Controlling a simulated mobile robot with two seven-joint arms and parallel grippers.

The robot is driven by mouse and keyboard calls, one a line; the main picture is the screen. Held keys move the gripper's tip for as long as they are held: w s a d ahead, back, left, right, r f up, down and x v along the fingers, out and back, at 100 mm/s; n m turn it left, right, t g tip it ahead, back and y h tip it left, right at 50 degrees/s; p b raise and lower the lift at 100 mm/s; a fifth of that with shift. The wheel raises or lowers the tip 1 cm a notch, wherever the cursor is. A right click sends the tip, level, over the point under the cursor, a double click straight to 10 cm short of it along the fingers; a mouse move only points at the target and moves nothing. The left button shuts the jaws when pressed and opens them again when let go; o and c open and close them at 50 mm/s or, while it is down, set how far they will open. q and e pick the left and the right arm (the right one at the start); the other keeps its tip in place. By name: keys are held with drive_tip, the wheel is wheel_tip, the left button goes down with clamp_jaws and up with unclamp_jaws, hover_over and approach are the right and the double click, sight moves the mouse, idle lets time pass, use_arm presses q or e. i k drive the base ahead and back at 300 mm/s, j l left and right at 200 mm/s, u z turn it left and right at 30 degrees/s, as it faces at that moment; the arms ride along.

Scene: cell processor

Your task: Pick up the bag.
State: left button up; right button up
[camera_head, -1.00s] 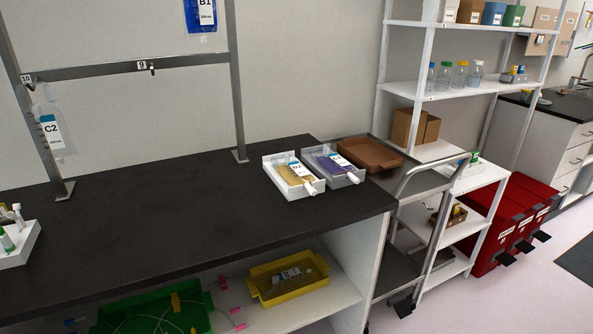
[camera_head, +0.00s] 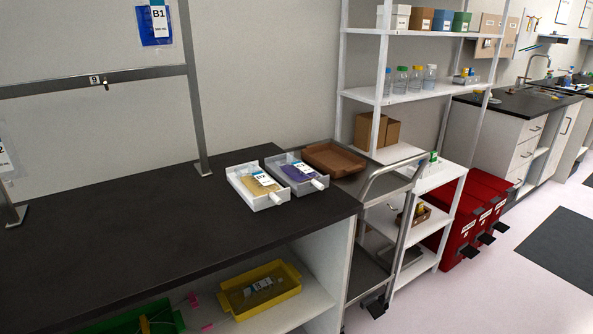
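Several bags are in view, and I cannot tell which one the task means. A bag with yellowish contents (camera_head: 258,186) lies in a white tray (camera_head: 271,203) on the black bench. A bag with purple contents (camera_head: 299,173) lies in a grey tray (camera_head: 318,187) just right of it. A blue bag labelled B1 (camera_head: 155,26) hangs from the metal rack at upper left. A clear bag (camera_head: 262,286) lies in a yellow tray (camera_head: 235,302) on the shelf below the bench. Neither of my grippers shows.
The black bench top (camera_head: 130,235) is clear left of the trays. A metal cart (camera_head: 375,190) with a brown tray (camera_head: 335,161) stands at the bench's right end. White shelves (camera_head: 415,88) and red bins (camera_head: 478,215) stand beyond. Open floor (camera_head: 480,290) lies at right.

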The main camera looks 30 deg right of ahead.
sight(300, 172)
drive_tip(key=l+u, duration=0.25)
drive_tip(key=l, duration=0.45)
drive_tip(key=l+u, duration=0.2)
drive_tip(key=l, duration=0.55)
drive_tip(key=k+l+u, duration=0.25)
drive_tip(key=l, duration=0.4)
drive_tip(key=i+l, duration=0.05)
